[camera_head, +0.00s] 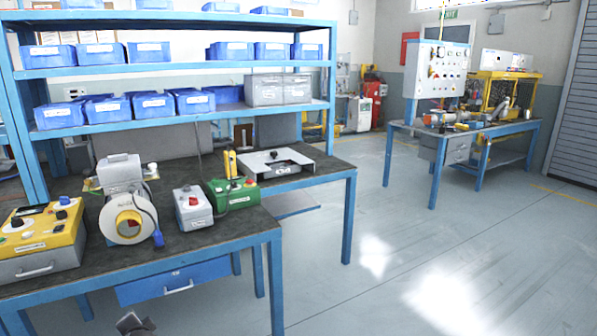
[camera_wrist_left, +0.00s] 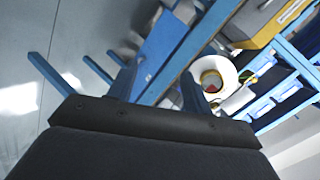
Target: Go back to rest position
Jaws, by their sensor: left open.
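My left gripper (camera_wrist_left: 158,88) shows in the left wrist view, its two fingers standing apart with nothing between them. Beyond the fingers that view shows the blue-framed bench at a tilt, with the white round blower (camera_wrist_left: 212,76) on it. In the head view only a small grey part of mine shows at the bottom edge, in front of the bench. The blower (camera_head: 128,220) stands upright on the dark bench top (camera_head: 170,262), clear of that part. My right gripper is in neither view.
A yellow control box (camera_head: 40,232), a grey box with a red button (camera_head: 193,209) and a green box (camera_head: 233,194) stand on the bench. A blue drawer (camera_head: 172,284) hangs below. Blue shelves with bins stand behind. The floor (camera_head: 400,230) at right is open up to another bench.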

